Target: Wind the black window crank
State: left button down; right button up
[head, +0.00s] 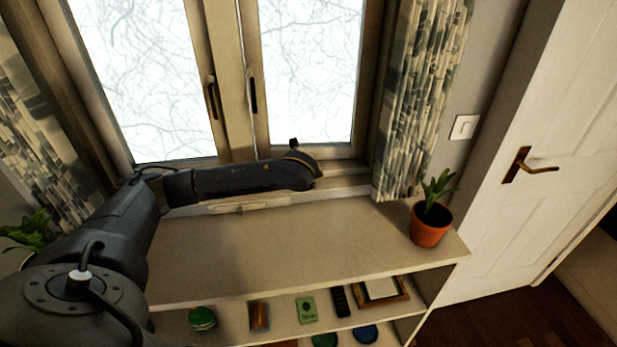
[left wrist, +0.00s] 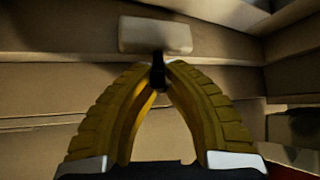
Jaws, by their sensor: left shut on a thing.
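In the left wrist view, the yellow fingers of my left gripper (left wrist: 160,84) come together at their tips on the black window crank (left wrist: 158,66). Only a short dark piece of the crank shows between and just beyond the fingertips; the rest is hidden. A pale block (left wrist: 154,36) sits right behind it against the wooden frame. In the head view my left arm reaches across to the sill below the window (head: 310,75), and its own links hide the fingers and the crank there. My right gripper is in neither view.
Below the window, a shelf (head: 270,250) has a mostly clear top, with a potted plant (head: 431,224) at its right end. Small items lie on the lower shelf. A curtain (head: 420,100) hangs right of the window, beside a white door (head: 550,150).

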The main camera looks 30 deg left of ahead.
pick_arm(q)
jog(key=m+g+y, duration=0.2)
jog(key=g+y, duration=0.1)
jog(key=shift+w+d, duration=0.15)
jog(key=shift+w, duration=0.05)
jog(key=m+g+y, duration=0.2)
jog(key=y, duration=0.1)
jog(key=shift+m+g+y, duration=0.3)
jog(key=m+y, duration=0.1)
jog(key=m+g+y, duration=0.1)
jog(key=shift+w+d+g+y, duration=0.1)
jog(key=shift+w+g+y, duration=0.1)
jog(key=shift+g+y, duration=0.15)
jog(key=shift+f+m+g+y, duration=0.1)
jog(key=shift+m+g+y, duration=0.15)
jog(key=shift+m+y, duration=0.85)
jog(key=shift+y, duration=0.45)
jog(key=c, duration=1.7)
grip_release()
jog(key=shift+s+f, duration=0.1)
